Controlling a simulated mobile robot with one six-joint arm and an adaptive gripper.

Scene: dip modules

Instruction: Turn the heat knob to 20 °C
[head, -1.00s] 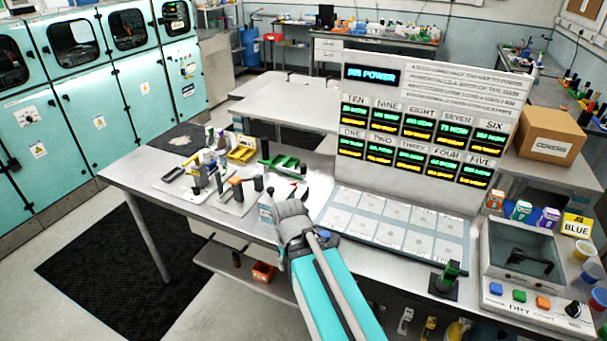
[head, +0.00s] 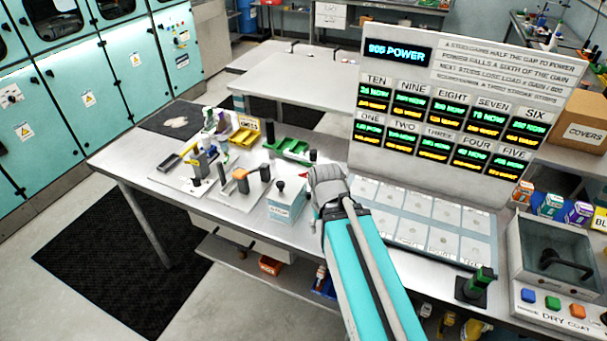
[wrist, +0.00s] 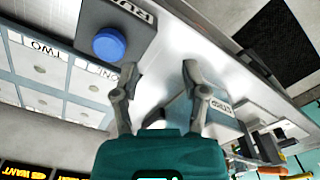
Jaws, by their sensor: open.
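No knob with a readable heat label or temperature scale shows in either view. The dry coat unit (head: 570,318) stands at the lower right of the head view, with blue, green and orange buttons on its front; its right end is cut off. My gripper (wrist: 163,70) is open and empty in the wrist view, its two fingers apart over the bench. In the head view my gripper (head: 325,178) is above the bench, far left of the dry coat unit; its fingertips are hard to make out there.
A pale box with a dark ball-topped stem (head: 287,200) stands just left of my gripper. A blue button (wrist: 108,43) on a grey box shows in the wrist view. The display board (head: 455,110) rises behind. A green-and-black stand (head: 478,287) is near the front edge.

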